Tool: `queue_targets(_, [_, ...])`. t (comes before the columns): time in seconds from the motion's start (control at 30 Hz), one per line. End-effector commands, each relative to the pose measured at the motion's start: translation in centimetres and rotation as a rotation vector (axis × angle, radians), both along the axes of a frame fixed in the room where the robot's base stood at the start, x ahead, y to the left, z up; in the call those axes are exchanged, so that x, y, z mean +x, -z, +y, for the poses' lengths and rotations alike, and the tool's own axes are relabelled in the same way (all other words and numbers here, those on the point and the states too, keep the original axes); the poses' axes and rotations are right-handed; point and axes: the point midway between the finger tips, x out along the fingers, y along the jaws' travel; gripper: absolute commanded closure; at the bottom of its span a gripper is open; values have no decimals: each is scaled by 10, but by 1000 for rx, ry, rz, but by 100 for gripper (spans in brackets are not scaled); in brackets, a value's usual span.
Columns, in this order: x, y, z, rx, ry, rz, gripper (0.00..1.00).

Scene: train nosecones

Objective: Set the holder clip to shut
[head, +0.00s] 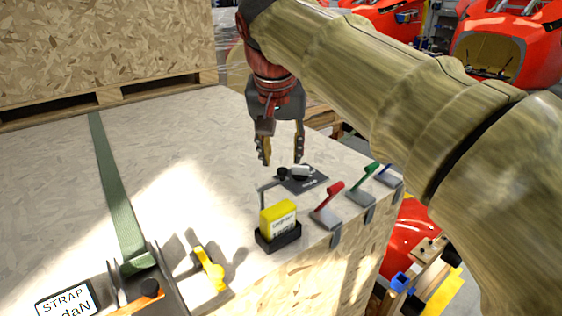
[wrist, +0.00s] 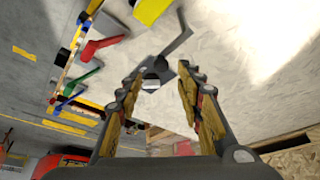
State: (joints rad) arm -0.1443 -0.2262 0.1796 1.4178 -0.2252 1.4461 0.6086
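A dark plate (head: 316,184) with white lettering and a small silver-and-black knob (head: 299,172) lies on the crate top. A thin grey bent bar (head: 264,188) reaches from beside the plate toward a yellow labelled block (head: 278,217) standing in a black holder (head: 281,240). I take this bar to be the holder clip, but no label confirms it. The bar also shows in the wrist view (wrist: 179,44). My gripper (head: 282,157) is open and empty above the knob. In the wrist view, the knob (wrist: 155,76) appears between the fingertips.
Red (head: 328,203), green (head: 363,184) and blue (head: 383,174) lever clamps line the crate's right edge. A yellow lever (head: 209,268) and a green strap (head: 117,190) with a ratchet are at left. The middle of the top is clear.

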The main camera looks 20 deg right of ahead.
Motion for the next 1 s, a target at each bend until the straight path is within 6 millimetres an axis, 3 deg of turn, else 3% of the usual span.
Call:
queue_targets(0.2, [11,31,-6,0,1,4,63])
queue_targets(0.4, [16,44,-8,0,-1,2,63])
queue_targets(0.67, [17,46,-8,-1,-1,1,63])
queue_targets(1.0, [17,46,-8,-1,-1,1,81])
